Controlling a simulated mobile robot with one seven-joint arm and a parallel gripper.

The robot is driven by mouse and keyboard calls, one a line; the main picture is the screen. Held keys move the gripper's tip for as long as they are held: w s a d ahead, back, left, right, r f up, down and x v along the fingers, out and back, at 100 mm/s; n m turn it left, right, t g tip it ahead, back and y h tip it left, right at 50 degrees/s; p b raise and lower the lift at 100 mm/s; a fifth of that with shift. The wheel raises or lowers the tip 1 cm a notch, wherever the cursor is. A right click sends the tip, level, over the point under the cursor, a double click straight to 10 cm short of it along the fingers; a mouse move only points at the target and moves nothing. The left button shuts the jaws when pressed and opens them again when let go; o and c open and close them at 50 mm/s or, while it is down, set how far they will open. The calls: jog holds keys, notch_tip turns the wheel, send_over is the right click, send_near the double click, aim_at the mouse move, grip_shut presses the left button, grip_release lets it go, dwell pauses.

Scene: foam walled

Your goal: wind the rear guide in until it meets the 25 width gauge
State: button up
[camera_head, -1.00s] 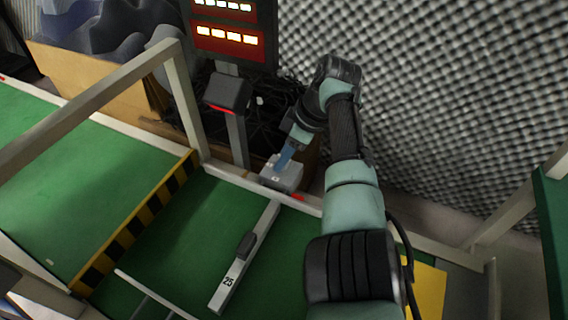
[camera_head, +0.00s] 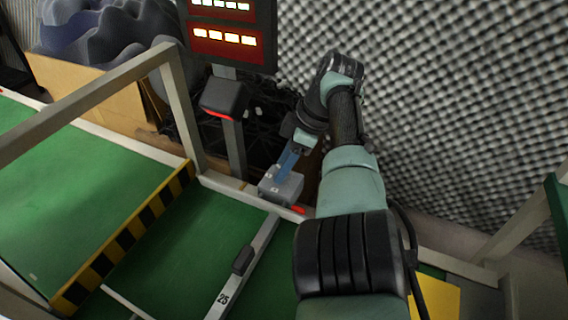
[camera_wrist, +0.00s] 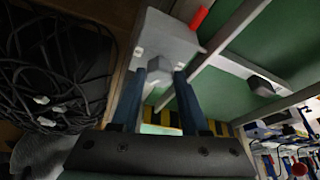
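The 25 width gauge is a pale bar (camera_head: 258,245) with a black grip and the mark "25". It lies across the green belt, and it also shows in the wrist view (camera_wrist: 236,65). A pale rail (camera_head: 228,186) along the belt's back edge may be the rear guide; I cannot tell for sure. A grey box (camera_head: 284,187) stands at that edge, with a grey knob (camera_wrist: 160,78) on its face in the wrist view. My gripper (camera_wrist: 160,76) has its two blue fingers apart on either side of the knob. Gaps show beside the knob, and contact is not clear.
A black-and-yellow striped bar (camera_head: 125,240) crosses the belt at left. A post with a red-lit display (camera_head: 226,40) and a dark sensor head (camera_head: 223,97) stands behind the box. Black cables (camera_wrist: 65,65) and the foam wall (camera_head: 450,110) are close by.

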jog(key=o, duration=0.4)
jog(key=p+v, duration=0.6)
jog(key=v, duration=0.7)
jog(key=shift+a, duration=0.1)
jog(key=shift+c, duration=0.2)
